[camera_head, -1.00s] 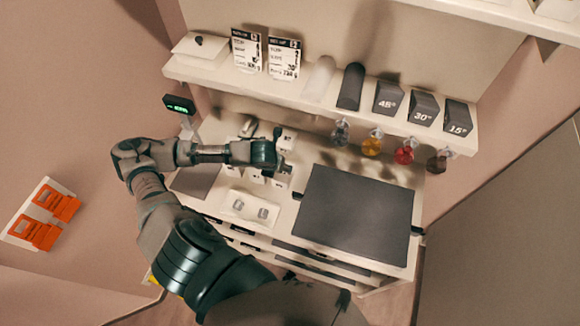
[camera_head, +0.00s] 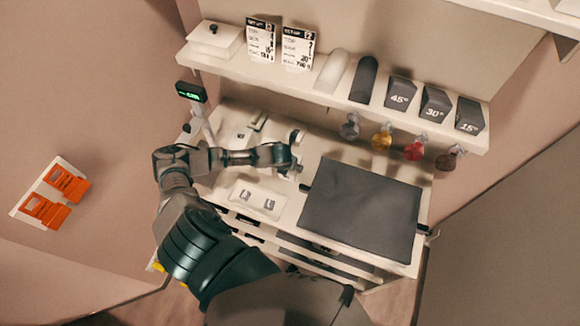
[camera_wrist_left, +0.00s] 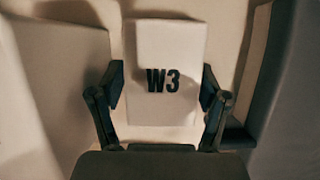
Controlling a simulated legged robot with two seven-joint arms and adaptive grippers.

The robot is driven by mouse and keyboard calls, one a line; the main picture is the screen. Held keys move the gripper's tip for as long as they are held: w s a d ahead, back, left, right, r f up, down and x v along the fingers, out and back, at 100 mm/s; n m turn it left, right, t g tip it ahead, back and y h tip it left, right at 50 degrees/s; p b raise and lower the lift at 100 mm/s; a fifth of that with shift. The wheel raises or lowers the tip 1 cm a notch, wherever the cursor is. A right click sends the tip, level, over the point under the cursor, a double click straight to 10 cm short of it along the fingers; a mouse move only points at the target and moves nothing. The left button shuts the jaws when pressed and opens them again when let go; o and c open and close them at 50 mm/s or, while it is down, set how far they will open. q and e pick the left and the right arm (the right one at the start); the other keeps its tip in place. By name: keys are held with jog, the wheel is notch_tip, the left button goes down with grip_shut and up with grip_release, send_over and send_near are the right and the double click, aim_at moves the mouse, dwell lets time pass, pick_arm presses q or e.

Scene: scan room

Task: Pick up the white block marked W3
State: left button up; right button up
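The white block marked W3 (camera_wrist_left: 163,90) stands out in the middle of the left wrist view, its black label facing the camera. My left gripper (camera_wrist_left: 162,88) has one finger on each side of the block. The fingers look apart around it, with the pads very close to its sides; firm contact does not show. In the head view my left gripper (camera_head: 292,168) is low over the bench, left of the dark mat, and largely hides what is under it. My right gripper is in neither view.
The dark mat (camera_head: 360,210) covers the right of the bench (camera_head: 225,190). A white tray (camera_head: 255,200) with two small grey pieces lies in front of my gripper. A shelf (camera_head: 310,100) with cards and dark angle blocks overhangs the back. A small green-lit display (camera_head: 191,91) stands left.

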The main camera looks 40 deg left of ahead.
pick_arm(q)
jog(key=shift+w+d+f, duration=0.15)
jog(key=shift+w+f, duration=0.3)
jog(key=shift+f, duration=0.4)
jog(key=shift+d, duration=0.1)
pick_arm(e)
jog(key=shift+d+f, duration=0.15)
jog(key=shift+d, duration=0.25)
pick_arm(q)
jog(key=c, duration=0.6)
jog(key=shift+a, duration=0.25)
jog(key=c, duration=0.5)
jog(key=shift+r, duration=0.1)
